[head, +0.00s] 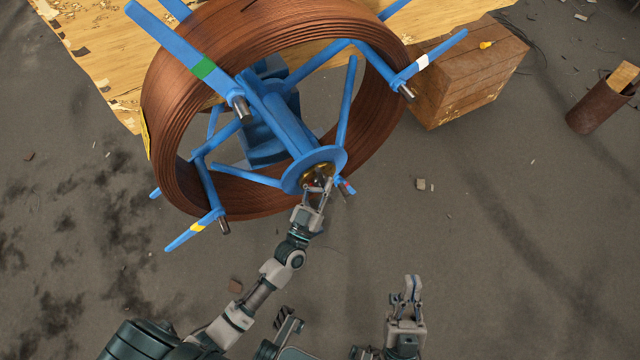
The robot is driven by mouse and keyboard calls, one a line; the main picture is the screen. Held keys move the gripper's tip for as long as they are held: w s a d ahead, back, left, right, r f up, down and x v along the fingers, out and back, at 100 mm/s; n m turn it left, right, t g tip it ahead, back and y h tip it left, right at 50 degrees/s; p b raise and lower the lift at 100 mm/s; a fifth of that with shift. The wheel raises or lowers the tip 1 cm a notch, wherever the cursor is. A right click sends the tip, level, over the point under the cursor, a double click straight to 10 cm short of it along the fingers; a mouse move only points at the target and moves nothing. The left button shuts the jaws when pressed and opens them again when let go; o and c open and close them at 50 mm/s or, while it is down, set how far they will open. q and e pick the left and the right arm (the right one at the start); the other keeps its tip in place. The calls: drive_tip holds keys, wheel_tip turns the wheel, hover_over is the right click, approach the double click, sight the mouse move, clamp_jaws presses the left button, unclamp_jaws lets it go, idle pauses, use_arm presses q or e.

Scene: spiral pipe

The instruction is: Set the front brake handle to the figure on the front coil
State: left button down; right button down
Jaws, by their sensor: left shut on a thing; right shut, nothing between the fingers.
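A large coil of copper-coloured pipe (172,120) sits on a blue reel frame. At the hub a blue disc (293,178) has a brass-coloured centre (318,171). My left gripper (319,187) is at this hub, shut on what looks like the brake handle, which its fingers mostly hide. A yellow tag (146,135) shows on the coil's left edge, but no figure can be read on it. My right gripper (411,287) is shut and empty, low in the view and well apart from the reel.
Blue reel arms stick out around the hub, with green (203,68), white (422,61) and yellow (197,228) bands. A wooden crate (470,80) and a rusty pipe piece (597,110) stand right. A wooden board (100,60) lies behind. The floor at lower right is mostly clear.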

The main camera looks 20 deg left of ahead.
use_arm(q)
drive_tip(key=shift+w+d, duration=0.1)
drive_tip(key=shift+d, duration=0.1)
drive_tip(key=shift+a, duration=0.15)
use_arm(e)
drive_tip(key=w+a+f+n+g+y, duration=0.2)
drive_tip(key=a+n+g+y, duration=0.3)
drive_tip(key=a+n+g, duration=0.25)
drive_tip(key=w+a+f+n+g+y, duration=0.1)
drive_tip(key=w+a+n+g+y, duration=0.1)
drive_tip(key=a+n+g+y, duration=0.5)
use_arm(q)
drive_tip(key=shift+a, duration=0.1)
use_arm(e)
drive_tip(key=w+a+f+n+g+h, duration=0.3)
drive_tip(key=w+a+f+n+h, duration=0.3)
drive_tip(key=f+n+h, duration=0.35)
drive_tip(key=w+a+n+y, duration=0.1)
drive_tip(key=w+a+n, duration=0.1)
drive_tip(key=w+a, duration=0.3)
drive_tip(key=w, duration=0.3)
drive_tip(key=shift+a+f+t, duration=0.15)
drive_tip(key=shift+f+t, duration=0.2)
drive_tip(key=shift+f, duration=0.05)
